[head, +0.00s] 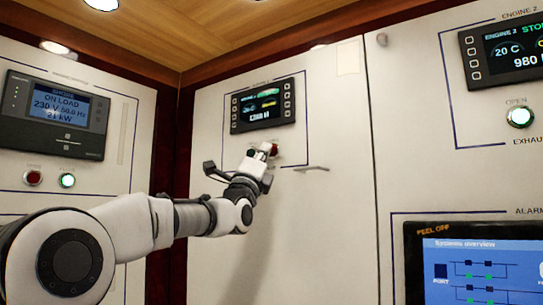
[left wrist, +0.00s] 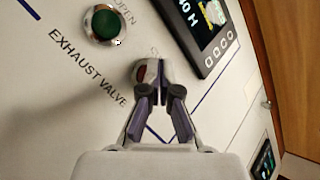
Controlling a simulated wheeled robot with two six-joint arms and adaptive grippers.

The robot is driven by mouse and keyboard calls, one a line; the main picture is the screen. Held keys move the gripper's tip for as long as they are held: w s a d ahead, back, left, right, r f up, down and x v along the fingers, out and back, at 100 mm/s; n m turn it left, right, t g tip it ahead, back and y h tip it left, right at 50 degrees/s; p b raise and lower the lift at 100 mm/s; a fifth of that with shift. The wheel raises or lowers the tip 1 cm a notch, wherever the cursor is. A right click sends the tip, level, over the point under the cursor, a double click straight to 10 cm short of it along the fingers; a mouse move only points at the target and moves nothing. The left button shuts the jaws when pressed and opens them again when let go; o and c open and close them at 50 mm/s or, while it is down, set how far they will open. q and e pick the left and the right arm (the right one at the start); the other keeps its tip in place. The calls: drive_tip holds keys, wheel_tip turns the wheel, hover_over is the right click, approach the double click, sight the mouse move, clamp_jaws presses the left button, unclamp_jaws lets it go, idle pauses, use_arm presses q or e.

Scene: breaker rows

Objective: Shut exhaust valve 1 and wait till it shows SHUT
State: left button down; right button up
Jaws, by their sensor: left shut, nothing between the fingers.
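The exhaust valve panel has a green OPEN button (left wrist: 103,24), which looks dark, and the words EXHAUST VALVE beside it. A second button, red (left wrist: 140,73), is mostly hidden behind my fingertips in the left wrist view. My left gripper (left wrist: 151,85) is shut and empty, its tips at the red button; I cannot tell whether they touch or press it. In the head view my left gripper (head: 266,152) is in front of the red button (head: 274,150), below the engine display (head: 263,105). The display's text is too small to read surely. My right gripper is not in view.
A handle (head: 311,168) sticks out right of the buttons. The Engine 2 panel's OPEN button (head: 520,116) is lit green at the right. The generator display (head: 57,113) at the left reads ON LOAD. An alarm screen (head: 475,265) is at the lower right.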

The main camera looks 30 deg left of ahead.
use_arm(q)
drive_tip(key=shift+s, duration=0.4)
drive_tip(key=s+b, duration=0.4)
drive_tip(key=s, duration=0.1)
drive_tip(key=shift+a+b, duration=0.2)
drive_tip(key=shift+b, duration=0.2)
drive_tip(key=shift+f, duration=0.1)
idle(0.5)
